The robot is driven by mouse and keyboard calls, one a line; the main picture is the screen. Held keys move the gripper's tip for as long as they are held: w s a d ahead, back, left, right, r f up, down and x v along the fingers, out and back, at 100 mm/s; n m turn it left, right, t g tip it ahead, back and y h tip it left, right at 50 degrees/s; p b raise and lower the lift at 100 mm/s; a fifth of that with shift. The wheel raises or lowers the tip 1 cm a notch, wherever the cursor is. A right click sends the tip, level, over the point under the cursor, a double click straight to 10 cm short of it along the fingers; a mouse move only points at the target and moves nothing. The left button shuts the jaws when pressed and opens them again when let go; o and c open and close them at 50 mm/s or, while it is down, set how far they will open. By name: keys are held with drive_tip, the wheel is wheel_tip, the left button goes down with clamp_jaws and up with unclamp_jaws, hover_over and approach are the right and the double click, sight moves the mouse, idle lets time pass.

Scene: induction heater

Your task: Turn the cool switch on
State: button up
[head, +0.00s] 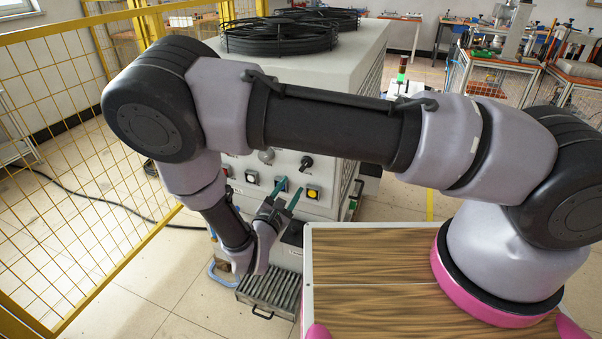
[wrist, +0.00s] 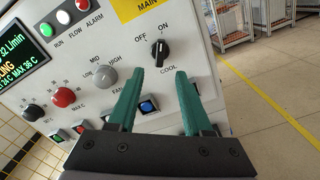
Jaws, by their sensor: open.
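The cool switch (wrist: 160,50) is a black rotary knob on the light grey heater panel, with OFF printed at its upper left, ON at its upper right and COOL below. Its exact setting is too small to tell. A black knob on the panel in the head view (head: 306,163) appears to be the same switch. My gripper (wrist: 159,74) has its two green fingers spread and empty, with the tips just below the knob in the wrist view. In the head view my gripper (head: 288,191) is in front of the panel's lower part, below the knob.
A grey LOW-MID-HIGH knob (wrist: 103,77), a red knob (wrist: 66,97) and a blue button (wrist: 149,105) are close by on the panel. A yellow mesh fence (head: 80,130) stands to the left. A wood-grain top (head: 370,270) lies in front at the right.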

drive_tip(key=x, duration=1)
drive_tip(key=shift+w, duration=0.25)
drive_tip(key=shift+d, duration=0.1)
clamp_jaws()
